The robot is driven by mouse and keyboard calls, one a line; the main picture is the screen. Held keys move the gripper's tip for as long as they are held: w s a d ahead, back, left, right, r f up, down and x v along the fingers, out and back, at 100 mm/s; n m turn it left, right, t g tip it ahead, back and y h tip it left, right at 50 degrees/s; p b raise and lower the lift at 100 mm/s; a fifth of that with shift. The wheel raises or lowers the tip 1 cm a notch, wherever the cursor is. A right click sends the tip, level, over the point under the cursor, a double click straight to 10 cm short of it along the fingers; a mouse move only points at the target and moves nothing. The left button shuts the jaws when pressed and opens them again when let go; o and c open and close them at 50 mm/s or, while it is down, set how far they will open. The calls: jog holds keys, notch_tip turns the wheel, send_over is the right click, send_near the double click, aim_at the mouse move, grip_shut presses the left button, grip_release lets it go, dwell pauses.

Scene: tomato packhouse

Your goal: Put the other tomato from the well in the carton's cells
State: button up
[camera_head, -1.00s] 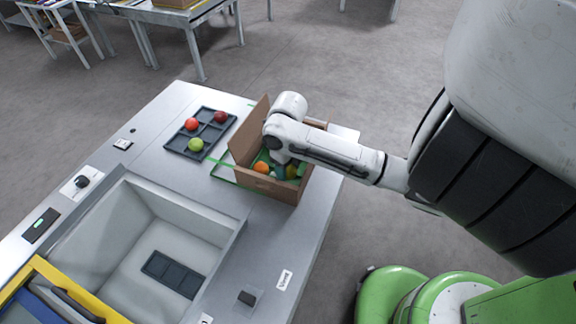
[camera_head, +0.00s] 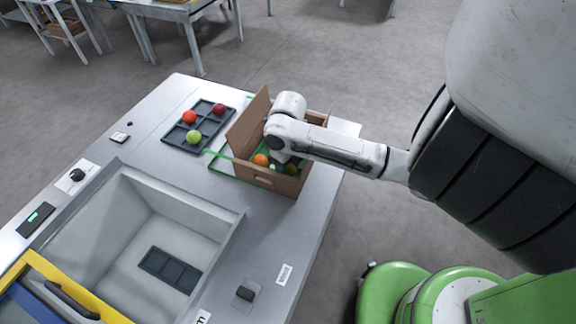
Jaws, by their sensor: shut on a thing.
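The open brown carton (camera_head: 262,175) stands on the worktop with its lid flap raised at the left. An orange tomato (camera_head: 261,159) and a darker yellow-green tomato (camera_head: 291,169) show inside it. My gripper (camera_head: 279,164) reaches down into the carton between these two, its fingertips mostly hidden by the wrist and the carton wall. It is shut on a tomato; which one is unclear. The sunken well (camera_head: 135,235) at the lower left holds a dark divided insert (camera_head: 170,268), with no tomato visible in it.
A dark divided tray (camera_head: 178,138) left of the carton holds a red tomato (camera_head: 189,117), a dark red tomato (camera_head: 218,109) and a green tomato (camera_head: 194,137). The worktop between well and carton is clear.

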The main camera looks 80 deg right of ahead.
jog(key=o, duration=0.8)
jog(key=c, duration=0.3)
jog(key=shift+r+p, duration=2.5)
jog(key=shift+r, duration=0.55)
